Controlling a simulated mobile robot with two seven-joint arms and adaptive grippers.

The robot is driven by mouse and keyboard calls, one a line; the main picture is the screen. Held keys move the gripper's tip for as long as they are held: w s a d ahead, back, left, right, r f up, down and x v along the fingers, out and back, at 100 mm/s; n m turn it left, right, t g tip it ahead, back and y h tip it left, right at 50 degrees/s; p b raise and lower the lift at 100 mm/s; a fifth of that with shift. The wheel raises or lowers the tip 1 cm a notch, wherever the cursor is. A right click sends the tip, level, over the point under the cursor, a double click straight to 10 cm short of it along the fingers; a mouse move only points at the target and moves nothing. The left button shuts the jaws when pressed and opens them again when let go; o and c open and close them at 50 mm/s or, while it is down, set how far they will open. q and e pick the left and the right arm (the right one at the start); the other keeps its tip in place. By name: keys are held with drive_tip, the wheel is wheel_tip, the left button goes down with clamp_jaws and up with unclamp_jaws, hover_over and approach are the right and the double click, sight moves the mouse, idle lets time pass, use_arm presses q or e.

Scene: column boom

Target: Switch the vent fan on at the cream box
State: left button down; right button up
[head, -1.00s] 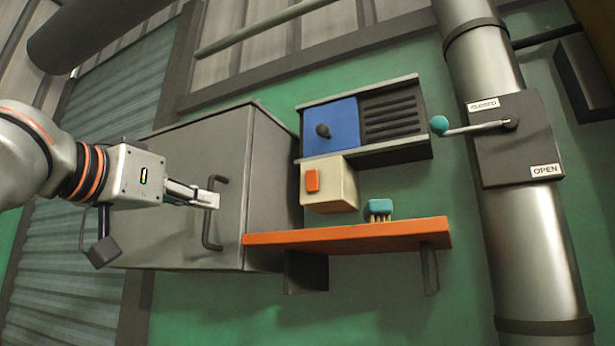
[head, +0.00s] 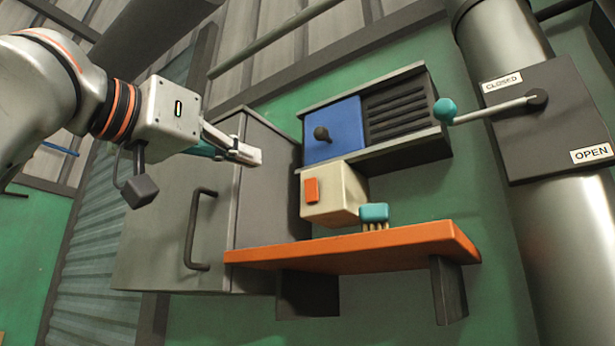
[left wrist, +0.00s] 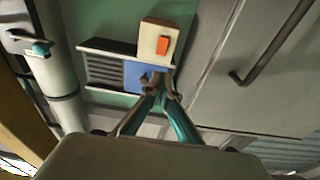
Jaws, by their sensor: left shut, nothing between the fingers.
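The cream box (head: 343,199) is fixed to the green wall above the orange shelf. An orange rocker switch (head: 311,190) is on its front face; the switch's set position cannot be told. In the left wrist view the cream box (left wrist: 151,33) and orange switch (left wrist: 162,45) show near the top. My left gripper (head: 256,158) is shut and empty, up and left of the switch, in front of the grey cabinet's upper edge and apart from the cream box. Its fingers (left wrist: 157,80) also show in the left wrist view. My right gripper is not in view.
The grey cabinet (head: 150,240) with a dark handle (head: 192,232) stands left. A blue panel (head: 345,125) with a dark knob and vent slats sits above the box. A teal brush (head: 374,213) is on the orange shelf (head: 340,250). A teal-knobbed lever (head: 446,110) projects at right.

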use_arm(q)
drive_tip(key=shift+a, duration=0.1)
drive_tip(key=p, duration=0.3)
approach(309, 178)
drive_tip(key=f+x, duration=0.1)
drive_tip(key=x, duration=0.5)
drive_tip(key=shift+w+d+r, duration=0.25)
drive_tip(key=shift+d+r, duration=0.05)
drive_tip(key=shift+r, duration=0.3)
